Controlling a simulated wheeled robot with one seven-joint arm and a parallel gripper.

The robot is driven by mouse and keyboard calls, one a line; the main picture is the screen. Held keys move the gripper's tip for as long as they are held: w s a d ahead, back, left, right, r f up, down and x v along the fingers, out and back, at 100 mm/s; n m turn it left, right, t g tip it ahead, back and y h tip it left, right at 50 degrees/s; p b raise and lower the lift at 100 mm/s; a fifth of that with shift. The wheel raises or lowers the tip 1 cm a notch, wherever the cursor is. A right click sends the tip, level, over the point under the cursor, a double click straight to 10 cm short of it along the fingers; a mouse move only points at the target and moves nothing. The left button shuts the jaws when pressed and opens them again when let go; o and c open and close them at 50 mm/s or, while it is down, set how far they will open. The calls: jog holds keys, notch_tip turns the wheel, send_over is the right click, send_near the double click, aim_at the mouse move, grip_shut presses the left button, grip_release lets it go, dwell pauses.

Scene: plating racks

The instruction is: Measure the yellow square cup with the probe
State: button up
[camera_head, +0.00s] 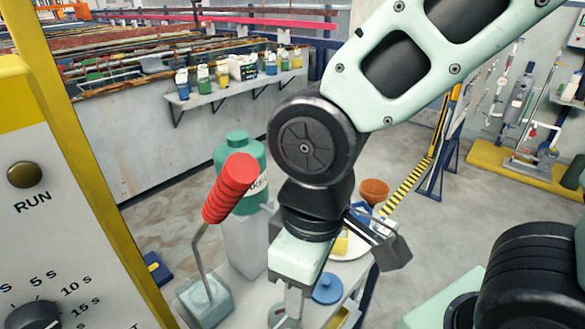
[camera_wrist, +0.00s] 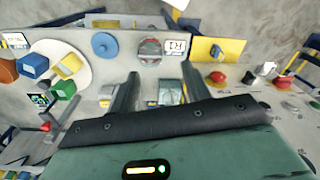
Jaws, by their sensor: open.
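In the head view my arm hides much of the plate (camera_head: 352,252), and the fingertips are not clearly visible.
An orange bowl (camera_head: 374,190) and a blue disc (camera_head: 327,288) are on the table. A red-handled lever (camera_head: 230,188) and a green jug (camera_head: 238,150) stand left of my arm. A yellow-framed control panel (camera_head: 60,220) fills the left. Red knobs (camera_wrist: 217,77) lie right of the fingers.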

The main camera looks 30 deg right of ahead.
jog(key=w+d+r+m, duration=0.1)
jog(key=w+d+m, duration=0.25)
jog(key=w, duration=0.65)
jog(key=w+d+r+m+b, duration=0.1)
jog(key=w+d+m, duration=0.2)
jog(key=w+d, duration=0.55)
jog(key=w+d+r+m+b, duration=0.1)
jog(key=w+d+m, duration=0.3)
jog(key=d, duration=0.8)
jog(key=shift+n+h, duration=0.3)
jog(key=shift+n, duration=0.25)
jog(key=f, duration=0.5)
jog(key=f+p, duration=0.1)
jog(key=f, duration=0.5)
jog(key=w+f+p, duration=0.1)
jog(key=f, duration=0.5)
jog(key=shift+a+f, duration=0.1)
jog(key=shift+f, duration=0.1)
grip_shut()
